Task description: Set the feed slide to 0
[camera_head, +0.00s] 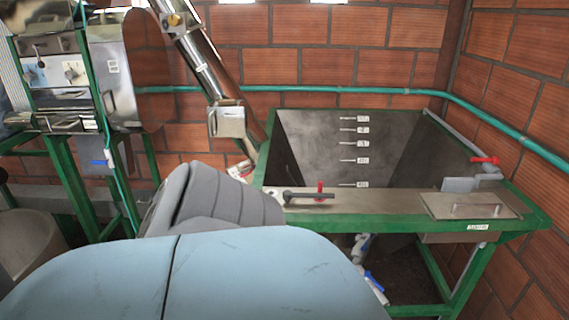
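No part in view is clearly marked as the feed slide, and I cannot read a scale with a 0. A metal pulper (120,60) stands on green legs at the upper left, with a front plate (73,72) carrying small knobs. A steel tank (350,150) in a green frame stands at the centre right. On its front ledge are a black handle (309,195) with a red upright knob (320,187) and a flat metal plate with a bar handle (470,206). Neither of my grippers shows.
A slanted metal elevator tube (205,70) runs down to the tank's left side. A red-handled valve (484,160) sits at the tank's right rim. Green pipes run along the brick walls. A pale round tub (30,245) is at the lower left. My blue-grey body hides the lower middle.

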